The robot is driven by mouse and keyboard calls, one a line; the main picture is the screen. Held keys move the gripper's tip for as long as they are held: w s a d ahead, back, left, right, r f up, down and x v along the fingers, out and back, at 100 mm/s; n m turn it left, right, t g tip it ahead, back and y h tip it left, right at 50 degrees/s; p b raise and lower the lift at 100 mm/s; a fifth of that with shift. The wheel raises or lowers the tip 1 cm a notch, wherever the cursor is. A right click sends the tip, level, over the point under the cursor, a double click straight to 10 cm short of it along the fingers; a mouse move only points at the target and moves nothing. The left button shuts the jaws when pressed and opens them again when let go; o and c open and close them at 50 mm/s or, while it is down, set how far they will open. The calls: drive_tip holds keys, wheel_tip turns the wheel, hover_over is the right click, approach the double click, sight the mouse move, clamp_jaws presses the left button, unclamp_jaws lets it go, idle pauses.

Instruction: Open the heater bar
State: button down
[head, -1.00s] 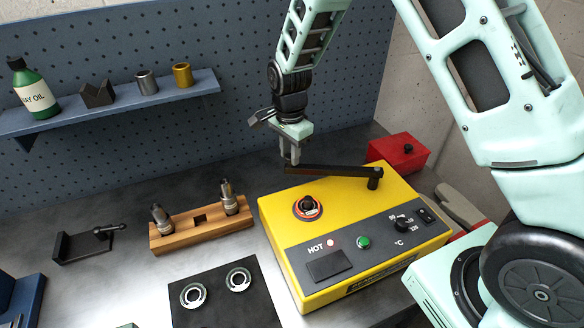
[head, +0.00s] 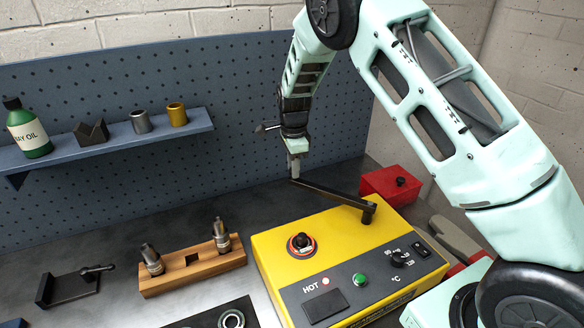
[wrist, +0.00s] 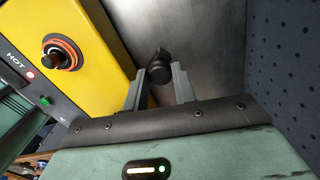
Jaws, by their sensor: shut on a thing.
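The heater bar (head: 333,195) is a long black bar. It is joined to a black post (head: 368,211) at the back right of the yellow heater (head: 268,258). Its free end reaches past the heater's back edge, clear of the black post in the orange ring (head: 300,244). My gripper (head: 294,172) points down and is shut on the bar's free end. In the wrist view the dark bar end (wrist: 158,68) sits between my two fingers (wrist: 158,78). The rest of the bar is mostly hidden there.
A red box (head: 393,184) stands behind the heater's right end. A wooden block (head: 192,270) with two metal pieces stands to the left. A pegboard (head: 200,80) with a shelf (head: 110,140) rises behind. The bench between block and pegboard is clear.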

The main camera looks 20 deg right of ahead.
drive_tip(key=c, duration=1.1)
unclamp_jaws()
drive_tip(key=shift+c, duration=0.2)
drive_tip(key=shift+r, duration=0.1)
wheel_tip(320, 180, up, 17)
drive_tip(key=b, duration=0.4)
drive_tip(key=shift+r+b, duration=0.15)
drive_tip(key=shift+b, duration=0.15)
